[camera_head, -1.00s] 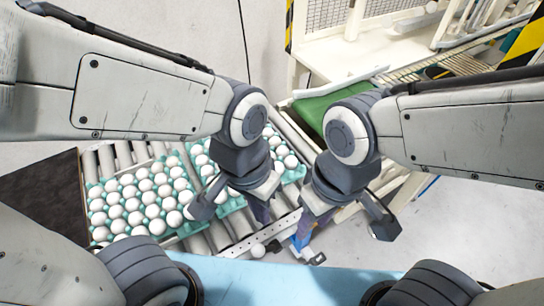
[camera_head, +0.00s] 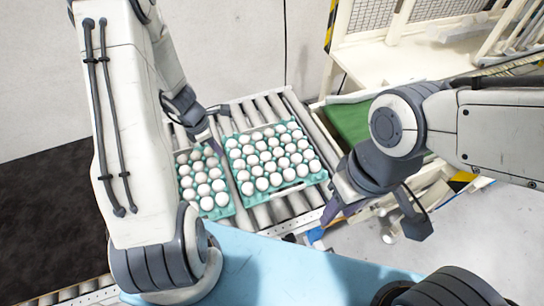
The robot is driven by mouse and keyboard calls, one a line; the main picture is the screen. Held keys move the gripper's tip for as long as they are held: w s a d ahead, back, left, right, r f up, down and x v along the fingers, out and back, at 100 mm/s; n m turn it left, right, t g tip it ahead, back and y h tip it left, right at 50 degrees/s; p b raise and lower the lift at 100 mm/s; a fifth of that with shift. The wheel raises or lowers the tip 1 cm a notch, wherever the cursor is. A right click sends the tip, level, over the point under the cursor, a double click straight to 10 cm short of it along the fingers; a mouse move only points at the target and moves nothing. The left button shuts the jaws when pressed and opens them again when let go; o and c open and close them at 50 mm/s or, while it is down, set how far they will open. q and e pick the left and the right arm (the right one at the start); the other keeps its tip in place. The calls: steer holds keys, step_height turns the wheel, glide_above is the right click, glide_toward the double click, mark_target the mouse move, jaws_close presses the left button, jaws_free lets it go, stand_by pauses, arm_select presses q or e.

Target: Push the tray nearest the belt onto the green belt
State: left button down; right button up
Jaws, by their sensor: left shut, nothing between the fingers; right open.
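The tray nearest the belt is a teal egg tray (camera_head: 289,190) full of white eggs, lying on the rollers in the middle of the head view. A second teal egg tray (camera_head: 222,213) lies close to its left, partly hidden by my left arm. The green belt (camera_head: 350,122) is to the right of the trays, partly hidden by my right arm. My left gripper (camera_head: 217,133) is shut and empty at the left side of the nearest tray, by the gap between trays; contact is unclear. My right gripper (camera_head: 335,212) is open, off that tray's front right corner.
Bare rollers (camera_head: 262,107) lie behind the nearest tray, and a metal rail (camera_head: 318,118) runs between the rollers and the belt. A cream machine frame (camera_head: 400,55) stands behind the belt. A light blue surface (camera_head: 290,262) is in front.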

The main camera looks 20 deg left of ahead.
arm_select(q)
steer(key=b+x, duration=0.3)
steer(key=s+a+b+x, duration=0.1)
steer(key=b+x, duration=0.3)
steer(key=a+b+x, duration=0.1)
steer(key=b+x, duration=0.2)
steer(key=x, duration=0.1)
steer(key=shift+s+f, duration=0.2)
steer(key=shift+f, duration=0.1)
